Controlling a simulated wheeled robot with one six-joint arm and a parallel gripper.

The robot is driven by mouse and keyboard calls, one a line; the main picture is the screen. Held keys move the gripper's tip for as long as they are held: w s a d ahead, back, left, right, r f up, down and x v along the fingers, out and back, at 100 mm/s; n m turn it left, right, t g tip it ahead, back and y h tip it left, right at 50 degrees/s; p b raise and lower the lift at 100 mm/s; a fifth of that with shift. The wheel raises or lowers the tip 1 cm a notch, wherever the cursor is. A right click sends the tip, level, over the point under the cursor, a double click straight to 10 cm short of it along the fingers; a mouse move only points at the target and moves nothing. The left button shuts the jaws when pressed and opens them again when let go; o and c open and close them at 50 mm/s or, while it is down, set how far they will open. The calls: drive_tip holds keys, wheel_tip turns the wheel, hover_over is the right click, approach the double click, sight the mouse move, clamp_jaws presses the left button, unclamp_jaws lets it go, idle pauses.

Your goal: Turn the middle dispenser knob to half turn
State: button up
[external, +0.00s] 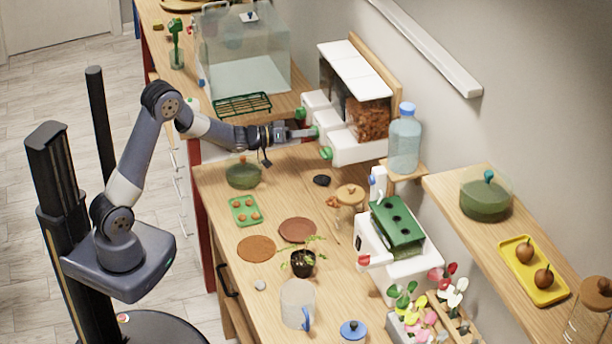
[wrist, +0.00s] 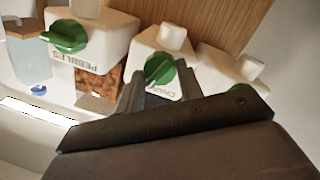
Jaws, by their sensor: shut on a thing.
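The dispenser (external: 352,152) is a row of three white units with white lids and green knobs, against the wall. The middle knob (external: 314,131) also shows in the wrist view (wrist: 159,70), above a partly hidden label beginning "CHAR". There it sits at a slant. My gripper (external: 309,132) reaches it from the left, and its jaws are shut on this knob, one finger on each side in the wrist view. The "PEBBLES" knob (wrist: 66,37) and the third knob (wrist: 248,68) stand free on either side.
A water bottle (external: 404,143) stands on a small shelf beside the dispenser. A green rack (external: 242,104) and a clear tank (external: 245,75) are behind my arm.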

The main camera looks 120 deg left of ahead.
drive_tip(key=shift+w+d+f+m+g+y+b, duration=0.1)
drive_tip(key=shift+m+g+y+b, duration=0.45)
drive_tip(key=shift+m+b, duration=4)
drive_tip(key=shift+w+d+f+m+g+y+b, duration=0.1)
drive_tip(key=shift+m+g+y+b, duration=0.45)
drive_tip(key=shift+m+b, duration=4)
drive_tip(key=shift+w+d+m+g+y+b, duration=0.1)
drive_tip(key=shift+m+g+y+b, duration=0.45)
drive_tip(key=shift+m+b, duration=4)
drive_tip(key=shift+r+m+p, duration=0.1)
drive_tip(key=shift+m+p, duration=0.6)
drive_tip(key=shift+m, duration=0.25)
drive_tip(key=o, duration=1)
